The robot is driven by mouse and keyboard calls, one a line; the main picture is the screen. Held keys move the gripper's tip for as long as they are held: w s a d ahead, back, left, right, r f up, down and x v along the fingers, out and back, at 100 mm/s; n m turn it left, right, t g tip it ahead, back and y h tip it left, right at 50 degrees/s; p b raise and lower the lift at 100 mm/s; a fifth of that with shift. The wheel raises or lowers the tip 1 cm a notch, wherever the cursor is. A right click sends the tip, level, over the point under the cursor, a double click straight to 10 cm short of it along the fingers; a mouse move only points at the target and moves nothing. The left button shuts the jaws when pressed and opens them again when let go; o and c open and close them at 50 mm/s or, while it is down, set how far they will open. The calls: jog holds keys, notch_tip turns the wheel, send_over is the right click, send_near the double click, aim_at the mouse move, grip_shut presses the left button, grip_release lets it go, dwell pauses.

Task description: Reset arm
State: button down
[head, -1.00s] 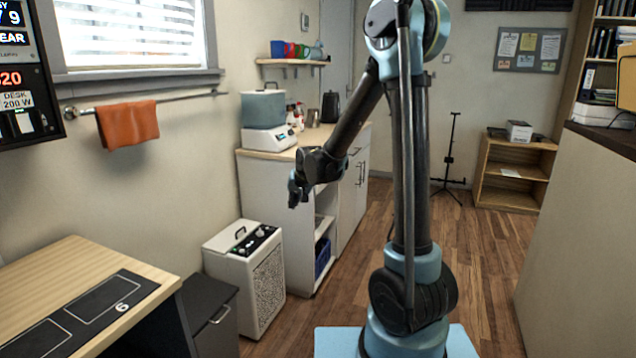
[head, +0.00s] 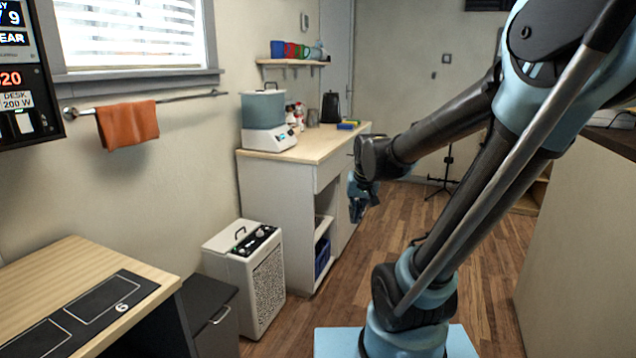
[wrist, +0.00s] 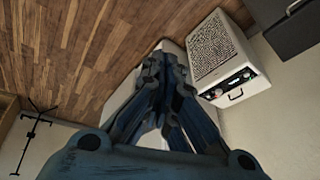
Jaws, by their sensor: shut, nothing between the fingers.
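My gripper (head: 357,198) hangs at the end of my arm, in front of the right end of the white cabinet. It is shut and empty. In the wrist view my gripper (wrist: 166,66) points toward the cabinet, with its fingers together. My arm leans to the right in the head view and its elbow is near the top right corner. Nothing touches the fingers.
The white cabinet (head: 262,193) carries a blue-and-white appliance (head: 264,115). A white boxy unit (head: 245,275) stands on the wooden floor (head: 330,325). A desk (head: 45,285) is at the lower left, a tall counter (head: 580,240) at the right. A black stand (wrist: 30,130) is behind.

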jog(key=s+d+f+g, duration=0.1)
jog(key=s+d+f, duration=0.1)
jog(key=s, duration=0.6)
jog(key=s+d+f+h, duration=0.1)
jog(key=s+d+f, duration=0.2)
jog(key=s, duration=0.6)
jog(key=shift+s+d+f+g, duration=0.25)
jog(key=shift+d+g, duration=0.15)
jog(key=shift+d, duration=0.85)
jog(key=shift+w, duration=0.1)
